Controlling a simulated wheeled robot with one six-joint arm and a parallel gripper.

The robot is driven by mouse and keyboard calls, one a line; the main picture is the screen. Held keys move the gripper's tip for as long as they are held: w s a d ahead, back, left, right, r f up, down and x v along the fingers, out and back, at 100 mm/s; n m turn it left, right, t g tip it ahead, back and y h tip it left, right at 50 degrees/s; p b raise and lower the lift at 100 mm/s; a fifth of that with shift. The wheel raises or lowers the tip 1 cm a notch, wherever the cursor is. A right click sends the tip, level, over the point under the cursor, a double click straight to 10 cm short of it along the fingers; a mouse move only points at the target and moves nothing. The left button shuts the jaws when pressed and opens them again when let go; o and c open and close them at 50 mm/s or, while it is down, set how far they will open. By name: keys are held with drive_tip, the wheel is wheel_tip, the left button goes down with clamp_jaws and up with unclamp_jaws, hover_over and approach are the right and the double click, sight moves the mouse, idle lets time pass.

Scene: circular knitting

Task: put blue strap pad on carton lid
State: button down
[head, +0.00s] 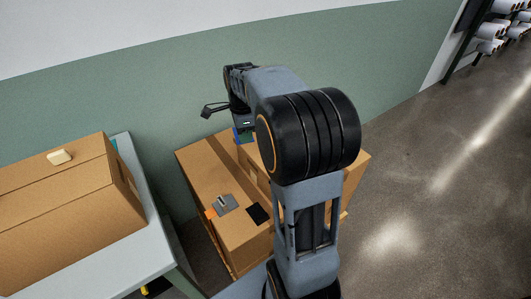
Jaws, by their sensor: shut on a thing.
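My gripper (243,130) hangs over the far part of the large brown carton (190,165) in the middle, partly hidden by my own arm. A small blue piece, which looks like the blue strap pad (237,134), shows at its fingertips. The gripper is shut on it. The pad is at or just above the carton's top; I cannot tell whether it touches. The carton's lid carries a grey square piece (227,204), an orange tab (210,213) and a black patch (258,214). My arm hides the carton's right part.
Another brown carton (60,205) stands on a pale table (150,245) at the left, with a cream block (60,157) on top. A green wall (150,100) is close behind. Open floor (430,190) lies to the right, with racks of white rolls (490,47) far off.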

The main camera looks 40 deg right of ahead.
drive_tip(key=s+d+n+p, duration=0.2)
drive_tip(key=s+n, duration=0.1)
drive_tip(key=s, duration=1)
drive_tip(key=shift+n, duration=0.3)
drive_tip(key=w+d+f, duration=0.2)
drive_tip(key=w+f, duration=0.1)
drive_tip(key=w, duration=0.1)
drive_tip(key=w+d+f, duration=0.1)
drive_tip(key=w+f, duration=0.1)
drive_tip(key=w, duration=0.2)
drive_tip(key=w+d+f, duration=0.2)
drive_tip(key=w+f, duration=0.1)
drive_tip(key=w, duration=0.1)
drive_tip(key=shift+w+d+f+p, duration=0.15)
drive_tip(key=shift+d+f+p, duration=0.15)
drive_tip(key=shift+w+d+f, duration=0.1)
drive_tip(key=shift+w+f, duration=0.2)
drive_tip(key=shift+f, duration=1.6)
